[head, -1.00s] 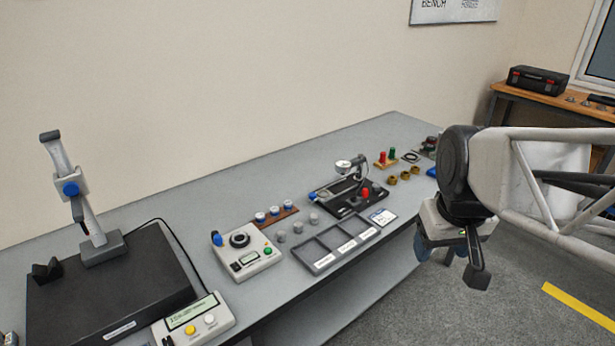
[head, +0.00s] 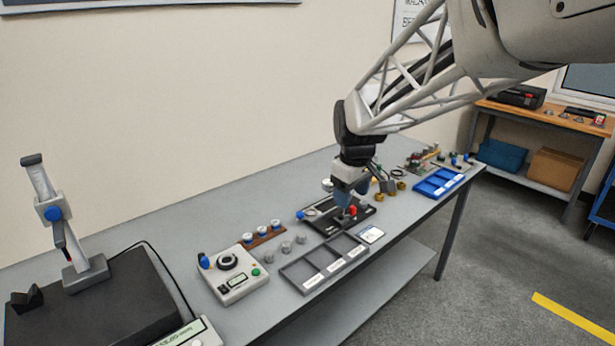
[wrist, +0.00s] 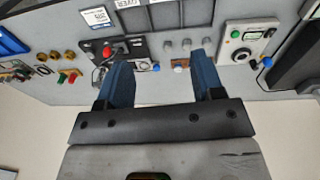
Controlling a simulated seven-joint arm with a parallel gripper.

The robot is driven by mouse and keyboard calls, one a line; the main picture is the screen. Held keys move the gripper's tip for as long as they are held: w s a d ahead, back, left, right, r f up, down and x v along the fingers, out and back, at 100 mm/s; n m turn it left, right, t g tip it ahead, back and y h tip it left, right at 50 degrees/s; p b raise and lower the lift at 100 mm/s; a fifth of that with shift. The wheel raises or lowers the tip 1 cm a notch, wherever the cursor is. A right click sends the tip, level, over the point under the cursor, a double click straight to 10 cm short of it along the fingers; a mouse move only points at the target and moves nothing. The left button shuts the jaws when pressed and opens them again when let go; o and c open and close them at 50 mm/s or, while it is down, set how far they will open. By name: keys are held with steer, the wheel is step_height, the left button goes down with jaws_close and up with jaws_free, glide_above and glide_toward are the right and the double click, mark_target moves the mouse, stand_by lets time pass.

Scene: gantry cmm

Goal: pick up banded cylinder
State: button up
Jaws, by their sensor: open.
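No part is clearly marked as the banded cylinder; the bands are too small to make out. Small grey cylinders (head: 286,247) stand in a row on the bench behind the grey tray, and show in the wrist view (wrist: 186,45). White parts with blue tops (head: 262,230) sit in a brown rack (head: 248,241) behind them; one shows between my fingers in the wrist view (wrist: 180,66). Another grey cylinder (head: 362,206) is by the black fixture. My gripper (head: 349,197) is above that fixture, right of the row. Its blue fingers (wrist: 158,62) are apart, with nothing held.
The grey compartment tray (head: 325,264) lies at the bench's front edge. A control box (head: 233,274) is left of the row. The black gauge fixture (head: 326,222) is under my gripper. A blue tray (head: 440,183) is farther right. The bench is clear behind the rack.

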steer(key=w+a+f+n, duration=0.5)
steer(key=w+a+f, duration=0.4)
steer(key=w+a, duration=0.4)
steer(key=n+g, duration=0.1)
steer(key=n, duration=0.3)
glide_above(275, 222)
step_height(275, 222, down, 10)
steer(key=shift+w+f, duration=0.1)
steer(key=shift+f, duration=1.25)
steer(key=shift+f, duration=2.6)
steer(key=c, duration=1.1)
